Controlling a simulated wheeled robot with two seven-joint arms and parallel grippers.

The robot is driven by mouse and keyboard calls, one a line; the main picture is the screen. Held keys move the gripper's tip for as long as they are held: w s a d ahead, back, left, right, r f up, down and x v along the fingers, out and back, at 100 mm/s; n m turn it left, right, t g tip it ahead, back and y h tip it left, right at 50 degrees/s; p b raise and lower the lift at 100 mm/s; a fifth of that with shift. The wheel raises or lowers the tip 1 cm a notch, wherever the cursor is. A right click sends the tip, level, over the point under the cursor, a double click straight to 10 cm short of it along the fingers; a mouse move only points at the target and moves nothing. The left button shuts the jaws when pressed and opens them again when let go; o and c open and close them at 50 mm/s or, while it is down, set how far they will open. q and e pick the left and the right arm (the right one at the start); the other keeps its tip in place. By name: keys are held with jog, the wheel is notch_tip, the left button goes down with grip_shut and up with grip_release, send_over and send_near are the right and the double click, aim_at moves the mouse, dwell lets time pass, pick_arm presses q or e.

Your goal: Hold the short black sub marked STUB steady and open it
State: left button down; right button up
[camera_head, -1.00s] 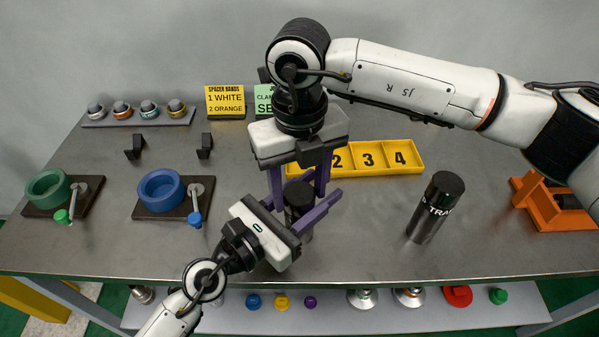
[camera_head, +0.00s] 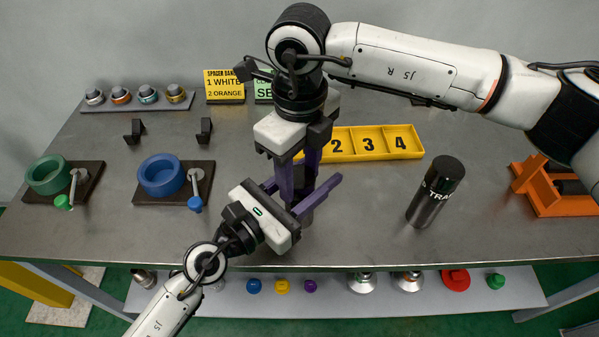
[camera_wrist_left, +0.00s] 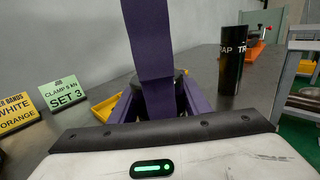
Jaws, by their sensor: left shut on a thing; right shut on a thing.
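The short black sub (camera_head: 307,215) stands near the table's front middle, mostly hidden by purple fingers; its marking does not show. My left gripper (camera_head: 298,186), whose arm comes in from the lower left, has its fingers around the sub and is shut on it. My right gripper (camera_head: 297,198) reaches down from above and is also shut on the sub, its fingers crossing the left ones in the picture. In the left wrist view a purple right finger (camera_wrist_left: 150,50) stands upright in front of the dark sub (camera_wrist_left: 180,72).
A tall black canister (camera_head: 436,195) stands to the right. The yellow numbered tray (camera_head: 375,156) lies behind the grippers. Blue (camera_head: 162,176) and green (camera_head: 48,175) ring vises sit on the left, an orange stand (camera_head: 545,190) at far right. The table between grippers and canister is clear.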

jog(key=shift+n, duration=0.6)
jog(key=shift+c, duration=0.2)
jog(key=o, duration=1.2)
jog(key=shift+c, duration=0.2)
jog(key=shift+r, duration=0.1)
jog(key=shift+r, duration=2.15)
pick_arm(q)
jog(key=c, duration=0.9)
grip_release()
